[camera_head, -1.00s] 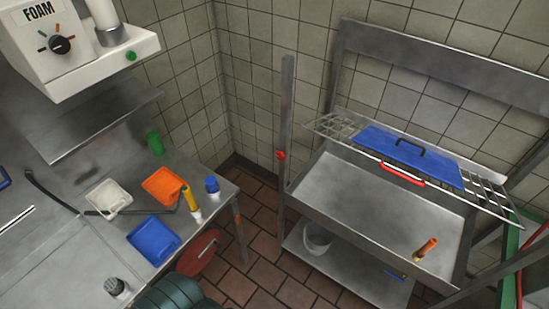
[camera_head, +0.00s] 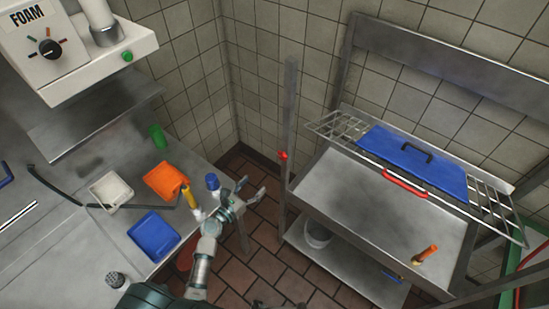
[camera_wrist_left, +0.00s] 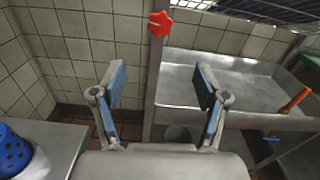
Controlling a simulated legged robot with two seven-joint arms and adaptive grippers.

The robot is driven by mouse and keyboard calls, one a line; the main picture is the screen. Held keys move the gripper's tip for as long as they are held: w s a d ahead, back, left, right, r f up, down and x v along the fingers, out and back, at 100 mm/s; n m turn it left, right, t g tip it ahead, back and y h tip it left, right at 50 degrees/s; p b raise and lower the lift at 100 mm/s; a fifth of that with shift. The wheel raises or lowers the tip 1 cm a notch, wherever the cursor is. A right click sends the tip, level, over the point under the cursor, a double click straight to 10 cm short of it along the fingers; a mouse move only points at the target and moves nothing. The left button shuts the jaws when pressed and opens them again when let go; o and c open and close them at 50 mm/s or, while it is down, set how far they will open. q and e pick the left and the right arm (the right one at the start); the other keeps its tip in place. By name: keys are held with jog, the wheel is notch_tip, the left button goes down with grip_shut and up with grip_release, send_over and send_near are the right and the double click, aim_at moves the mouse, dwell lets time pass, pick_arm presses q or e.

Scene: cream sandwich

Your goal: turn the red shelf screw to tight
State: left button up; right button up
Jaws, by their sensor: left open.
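The red shelf screw (camera_head: 283,155) is a small red knob on the upright metal post (camera_head: 290,110) at the left end of the steel shelf unit. In the left wrist view the red screw (camera_wrist_left: 160,23) looks star-shaped and shows at the top, above and beyond my fingers. My left gripper (camera_head: 252,187) is open and empty, left of and below the screw in the head view, apart from it. In the left wrist view its two fingers (camera_wrist_left: 162,88) stand wide apart with nothing between them. My right gripper is not in view.
The left counter holds a blue tray (camera_head: 153,236), an orange tray (camera_head: 165,179) and bottles.

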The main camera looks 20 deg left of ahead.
aim_at(281, 157)
pick_arm(q)
jog(key=x, duration=1.4)
jog(key=shift+w+f, duration=0.15)
jog(key=shift+w, duration=0.05)
jog(key=shift+w+d, duration=0.25)
jog(key=shift+w, duration=0.25)
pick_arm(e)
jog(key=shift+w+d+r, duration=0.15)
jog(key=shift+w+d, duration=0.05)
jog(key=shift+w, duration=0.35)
pick_arm(q)
jog(key=c, duration=1.2)
jog(key=shift+o, duration=0.2)
